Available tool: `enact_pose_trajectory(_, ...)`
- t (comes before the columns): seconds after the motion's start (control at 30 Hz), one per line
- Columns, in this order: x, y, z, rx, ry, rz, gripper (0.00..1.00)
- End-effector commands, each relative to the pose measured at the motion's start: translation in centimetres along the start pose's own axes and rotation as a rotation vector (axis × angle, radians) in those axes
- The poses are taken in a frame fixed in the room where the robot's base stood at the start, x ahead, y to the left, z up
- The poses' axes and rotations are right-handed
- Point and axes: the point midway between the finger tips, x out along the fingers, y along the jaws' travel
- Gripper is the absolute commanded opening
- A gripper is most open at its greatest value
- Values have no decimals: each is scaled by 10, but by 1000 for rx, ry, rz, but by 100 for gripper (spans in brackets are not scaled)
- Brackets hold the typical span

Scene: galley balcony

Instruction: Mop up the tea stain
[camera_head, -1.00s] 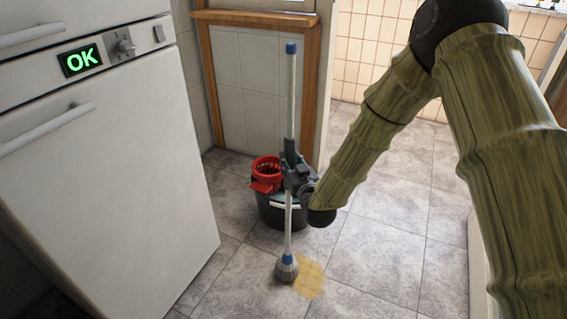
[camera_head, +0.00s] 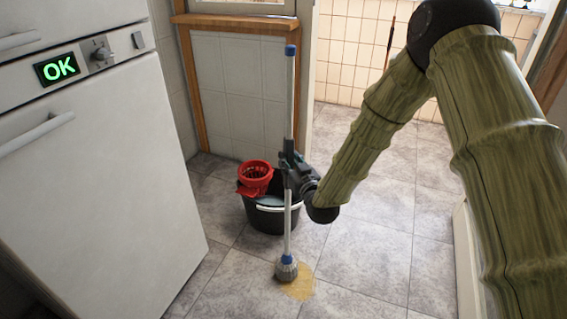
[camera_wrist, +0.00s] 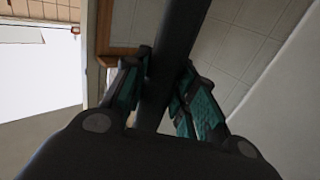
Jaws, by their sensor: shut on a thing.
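The mop (camera_head: 288,218) stands nearly upright, with a blue cap at its top and a grey head (camera_head: 286,270) at the floor. My gripper (camera_head: 289,170) is shut on the mop's handle about midway up; the handle also runs between the fingers in the wrist view (camera_wrist: 172,60). The tea stain (camera_head: 300,286) is a yellowish-tan patch on the grey floor tiles. The mop head overlaps the stain's upper left edge, and part of the stain may be hidden beneath it.
A black bucket (camera_head: 268,214) with a red wringer basket (camera_head: 256,178) stands just behind the mop. A white appliance (camera_head: 110,190) with a green "OK" display stands at the left. Tiled floor (camera_head: 365,255) is free to the right of the stain.

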Motion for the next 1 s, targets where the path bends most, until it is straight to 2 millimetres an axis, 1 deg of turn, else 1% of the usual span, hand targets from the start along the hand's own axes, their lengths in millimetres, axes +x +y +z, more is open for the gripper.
enact_pose_trajectory(0.03, 0, 5, -1, -1, 2, 2, 0)
enact_pose_trajectory(0.1, 0, 8, -1, -1, 1, 2, 0)
enact_pose_trajectory(0.4, 0, 9, -1, -1, 1, 1, 0)
enact_pose_trajectory(0.57, 0, 15, -1, -1, 2, 1, 0)
enact_pose_trajectory(1.0, 0, 52, 0, -1, 2, 2, 0)
